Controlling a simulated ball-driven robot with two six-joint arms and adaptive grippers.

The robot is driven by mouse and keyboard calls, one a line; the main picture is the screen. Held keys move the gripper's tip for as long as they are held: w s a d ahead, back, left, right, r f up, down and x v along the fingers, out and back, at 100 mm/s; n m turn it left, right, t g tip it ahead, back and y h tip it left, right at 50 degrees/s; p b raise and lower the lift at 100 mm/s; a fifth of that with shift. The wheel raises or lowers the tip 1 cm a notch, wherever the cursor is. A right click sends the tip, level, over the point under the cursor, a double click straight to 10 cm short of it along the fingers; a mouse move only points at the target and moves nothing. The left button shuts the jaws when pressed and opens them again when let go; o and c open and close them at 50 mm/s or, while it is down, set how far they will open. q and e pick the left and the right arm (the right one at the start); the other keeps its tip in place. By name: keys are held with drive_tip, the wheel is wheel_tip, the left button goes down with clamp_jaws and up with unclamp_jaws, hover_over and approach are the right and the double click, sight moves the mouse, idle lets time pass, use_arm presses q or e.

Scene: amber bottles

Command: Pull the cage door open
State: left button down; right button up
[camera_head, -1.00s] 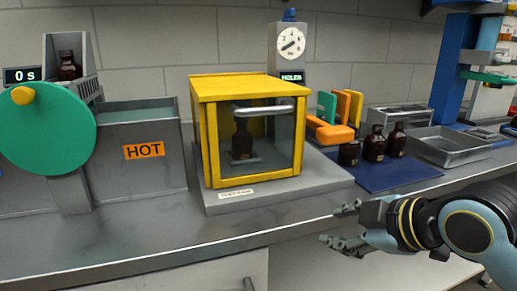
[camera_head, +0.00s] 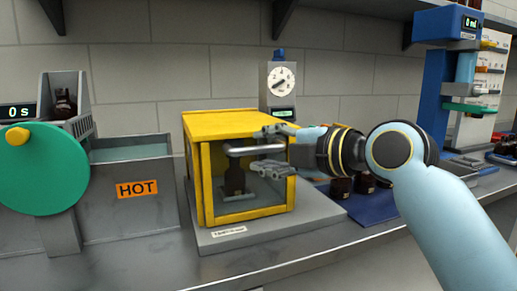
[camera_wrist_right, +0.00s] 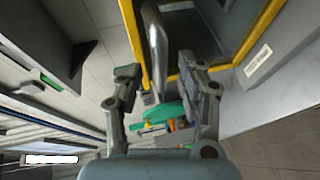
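The yellow-framed cage (camera_head: 222,124) stands left of centre in the head view, with a dark bottle (camera_head: 234,180) inside. Its glass front door (camera_head: 262,196) looks closed. A pale bar handle (camera_head: 240,151) crosses the upper part of the door. My right gripper (camera_head: 262,150) is open at the handle's right part, one finger above the bar and one below. In the right wrist view the handle (camera_wrist_right: 155,40) runs lengthwise between the spread fingers of the gripper (camera_wrist_right: 160,72); I cannot tell whether they touch it. My left gripper is not in view.
The cage stands on a grey base (camera_head: 320,218). A HOT bath (camera_head: 110,207) and green wheel (camera_head: 40,168) are at left. A dial device (camera_head: 281,85) stands behind. Dark bottles (camera_head: 342,187) on a blue mat (camera_head: 372,208) are partly hidden by my right arm.

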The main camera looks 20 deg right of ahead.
sight(237, 161)
drive_tip(key=shift+x, duration=1.25)
clamp_jaws()
